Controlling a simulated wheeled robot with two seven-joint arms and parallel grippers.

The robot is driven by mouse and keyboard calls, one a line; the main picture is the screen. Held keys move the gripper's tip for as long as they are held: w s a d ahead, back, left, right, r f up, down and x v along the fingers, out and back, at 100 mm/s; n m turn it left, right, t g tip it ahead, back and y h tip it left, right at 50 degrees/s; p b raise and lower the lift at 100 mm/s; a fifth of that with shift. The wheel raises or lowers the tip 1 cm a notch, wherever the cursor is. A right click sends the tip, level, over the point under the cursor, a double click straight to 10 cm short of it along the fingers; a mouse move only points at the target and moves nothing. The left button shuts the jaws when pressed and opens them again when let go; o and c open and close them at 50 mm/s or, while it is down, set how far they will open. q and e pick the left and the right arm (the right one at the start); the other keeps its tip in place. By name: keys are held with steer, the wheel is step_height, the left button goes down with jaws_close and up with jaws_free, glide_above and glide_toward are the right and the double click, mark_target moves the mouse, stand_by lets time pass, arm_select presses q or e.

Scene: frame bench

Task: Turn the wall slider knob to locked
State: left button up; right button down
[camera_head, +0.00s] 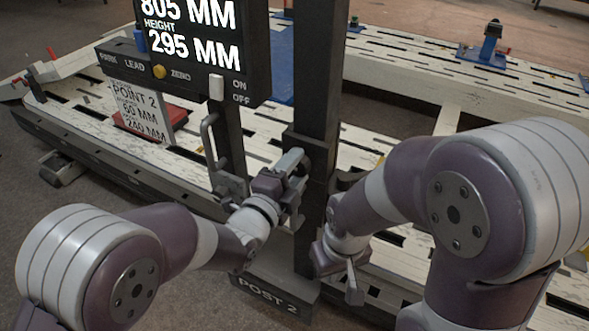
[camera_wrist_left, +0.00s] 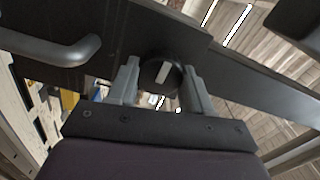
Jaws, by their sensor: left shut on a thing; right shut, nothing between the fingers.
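The slider knob (camera_wrist_left: 174,79) shows in the left wrist view as a round black knob with a pale bar across its face. The bar stands nearly upright, tilted a little to the right at its top. My left gripper (camera_wrist_left: 161,82) has one finger on each side of the knob and is shut on it. In the head view my left gripper (camera_head: 296,163) is at the dark upright post (camera_head: 313,80), and the knob is hidden there. No locked marking is readable. My right gripper (camera_head: 353,290) is shut and empty, low beside the post's foot.
A grey bar handle (camera_head: 209,140) is left of my left gripper; it also shows in the wrist view (camera_wrist_left: 62,52). A display panel (camera_head: 190,50) reads 805 MM and height 295 MM. A "POINT 2" sign (camera_head: 140,110) stands left. The slatted bench (camera_head: 80,120) lies behind.

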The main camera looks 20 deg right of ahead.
arm_select(q)
steer(key=shift+f, duration=0.1)
steer(key=o, duration=1)
steer(key=shift+o, duration=0.2)
steer(key=v, duration=1.2)
steer(key=shift+s+a, duration=0.25)
